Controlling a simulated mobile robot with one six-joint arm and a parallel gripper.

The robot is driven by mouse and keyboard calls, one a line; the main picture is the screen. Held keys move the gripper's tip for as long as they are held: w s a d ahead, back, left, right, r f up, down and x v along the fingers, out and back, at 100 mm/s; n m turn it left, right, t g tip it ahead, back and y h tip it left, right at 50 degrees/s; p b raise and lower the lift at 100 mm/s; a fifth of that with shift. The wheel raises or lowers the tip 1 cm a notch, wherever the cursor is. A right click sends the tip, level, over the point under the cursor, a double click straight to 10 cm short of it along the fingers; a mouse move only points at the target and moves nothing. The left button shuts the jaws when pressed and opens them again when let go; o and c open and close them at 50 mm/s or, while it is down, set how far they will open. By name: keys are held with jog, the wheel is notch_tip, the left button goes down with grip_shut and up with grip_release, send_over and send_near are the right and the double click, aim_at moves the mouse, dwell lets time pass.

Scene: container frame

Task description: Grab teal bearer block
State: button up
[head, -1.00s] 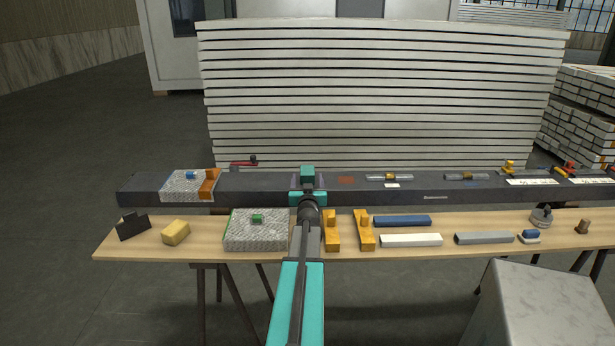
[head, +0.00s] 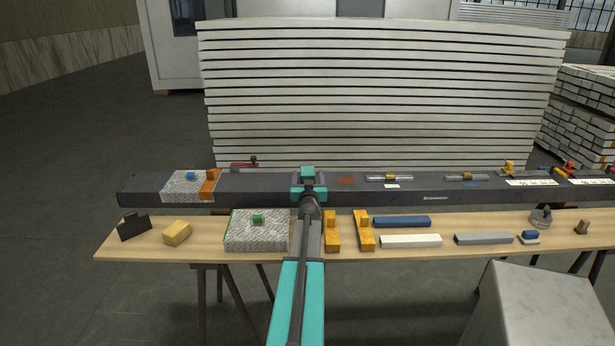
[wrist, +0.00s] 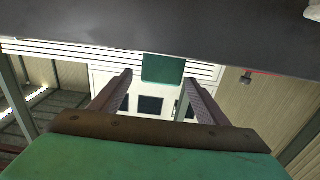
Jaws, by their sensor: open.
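The teal bearer block (head: 307,171) shows just beyond my gripper at the dark beam (head: 250,187) in the head view. In the wrist view the block (wrist: 163,69) sits against the edge of the dark beam, which fills the top of that picture. My gripper (head: 308,180) is open over the beam. In the wrist view its two fingers (wrist: 158,80) point toward the block, one on each side, with a visible gap on both sides. How far the block lies from the fingertips is hard to tell. My gripper and arm hide part of the beam.
A wooden trestle table (head: 200,247) in front holds a grey patterned block (head: 256,240), orange brackets (head: 333,236), a blue bar (head: 402,221) and a white bar (head: 411,241). Another patterned block (head: 182,187) with an orange piece stands on the beam's left. Stacked panels (head: 380,90) rise behind.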

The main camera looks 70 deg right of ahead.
aim_at(307, 172)
jog(key=shift+x, duration=1.05)
jog(key=c, duration=1.1)
